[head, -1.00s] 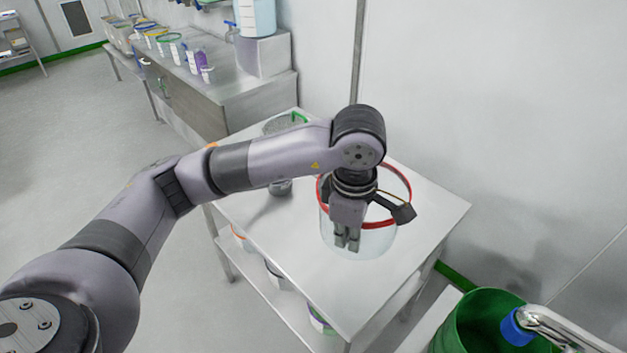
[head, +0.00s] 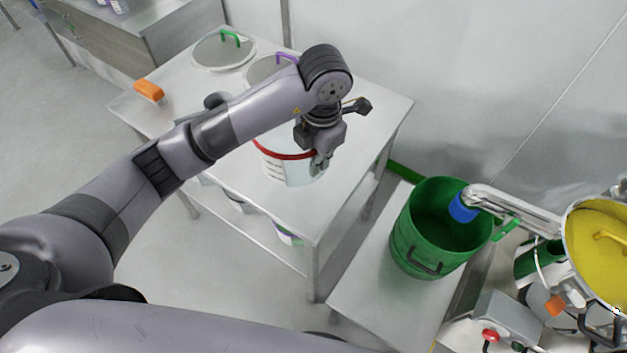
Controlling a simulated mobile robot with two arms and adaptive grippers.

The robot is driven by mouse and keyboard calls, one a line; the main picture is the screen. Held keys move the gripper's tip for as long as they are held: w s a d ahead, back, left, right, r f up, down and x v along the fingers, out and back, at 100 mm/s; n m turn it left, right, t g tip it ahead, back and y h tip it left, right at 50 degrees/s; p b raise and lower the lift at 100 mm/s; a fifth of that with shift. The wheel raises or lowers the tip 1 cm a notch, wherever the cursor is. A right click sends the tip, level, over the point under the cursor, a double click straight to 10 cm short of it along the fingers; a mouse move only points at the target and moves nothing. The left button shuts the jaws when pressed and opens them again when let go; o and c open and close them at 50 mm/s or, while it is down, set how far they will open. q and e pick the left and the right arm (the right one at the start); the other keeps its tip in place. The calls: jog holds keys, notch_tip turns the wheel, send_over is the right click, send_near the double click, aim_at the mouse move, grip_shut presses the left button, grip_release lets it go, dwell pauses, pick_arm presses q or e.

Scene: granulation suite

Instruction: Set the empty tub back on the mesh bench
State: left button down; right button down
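The tub (head: 288,171) is a pale, see-through vessel with a red rim and dark print. It stands upright at the near right part of the steel bench top (head: 375,110), where the round mesh screens lie. I cannot tell whether its base touches the top. My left gripper (head: 320,163) points down at the tub's right side, its fingers close together at the red rim and seemingly shut on it. My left arm hides the tub's far rim and inside. My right gripper is out of view.
Round screens with a green handle (head: 222,50) and a purple handle (head: 270,68) lie farther back. An orange object (head: 149,91) is at the left edge. Front bench corner is bare.

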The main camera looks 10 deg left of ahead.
aim_at(316, 179)
pick_arm(q)
notch_tip(316, 179, down, 6)
jog(key=shift+f+p, duration=0.1)
jog(key=shift+p, duration=0.45)
notch_tip(316, 179, down, 4)
jog(key=shift+r+p, duration=0.1)
jog(key=shift+p, duration=0.4)
jog(key=shift+f, duration=0.3)
jog(key=shift+f, duration=0.2)
jog(key=c, duration=1.8)
grip_release()
jog(key=shift+r, duration=0.1)
